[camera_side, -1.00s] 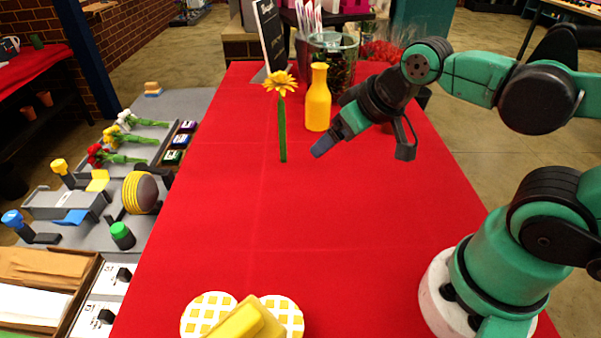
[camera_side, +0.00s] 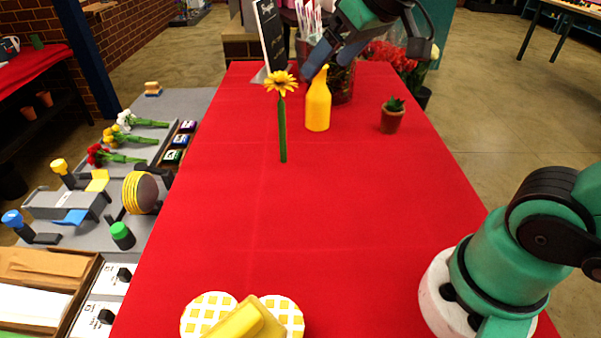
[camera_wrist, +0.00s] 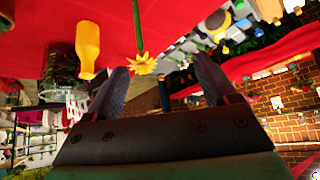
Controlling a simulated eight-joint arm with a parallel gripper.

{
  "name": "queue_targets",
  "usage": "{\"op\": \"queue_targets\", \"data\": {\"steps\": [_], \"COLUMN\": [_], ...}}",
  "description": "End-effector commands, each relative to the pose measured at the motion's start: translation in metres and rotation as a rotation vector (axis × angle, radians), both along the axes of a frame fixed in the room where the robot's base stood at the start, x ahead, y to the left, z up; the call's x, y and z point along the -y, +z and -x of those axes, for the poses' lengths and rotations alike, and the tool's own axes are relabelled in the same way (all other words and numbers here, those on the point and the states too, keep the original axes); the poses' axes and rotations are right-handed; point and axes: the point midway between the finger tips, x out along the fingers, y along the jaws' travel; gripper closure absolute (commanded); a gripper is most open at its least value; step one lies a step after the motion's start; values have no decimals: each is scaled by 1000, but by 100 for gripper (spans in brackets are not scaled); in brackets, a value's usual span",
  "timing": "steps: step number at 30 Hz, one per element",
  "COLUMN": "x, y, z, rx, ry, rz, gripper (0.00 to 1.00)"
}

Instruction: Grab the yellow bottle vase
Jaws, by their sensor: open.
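The yellow bottle vase (camera_side: 318,104) stands upright on the red table, toward its far end. In the wrist view the vase (camera_wrist: 88,48) shows at the upper left, outside my fingers. My gripper (camera_side: 312,68) is above the table at the level of the vase's neck, open and empty. One fingertip overlaps the top of the vase in the side view; I cannot tell whether they touch. In the wrist view my two fingers (camera_wrist: 158,82) are spread apart, with a yellow flower (camera_wrist: 142,64) seen between them, farther off.
A small potted plant (camera_side: 391,117) is to the right. A glass vase (camera_side: 342,80) and a black sign (camera_side: 270,38) stand behind. The table's (camera_side: 300,220) middle is clear.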

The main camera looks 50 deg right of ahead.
Motion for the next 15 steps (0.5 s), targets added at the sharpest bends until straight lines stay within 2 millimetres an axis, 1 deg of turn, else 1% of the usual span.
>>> {"op": "queue_targets", "data": {"steps": [1,7,10,13,14,15], "x": [2,9,19,38,46,59], "y": [0,0,1,1,1,1], "z": [-8,-43,-65,-93,-102,-114], "rx": [4,47,99,191,231,292], "ry": [9,81,121,166,179,198], "rz": [-20,-111,-161,-210,-225,-241], "gripper": [21,21,21,21,21,21]}}
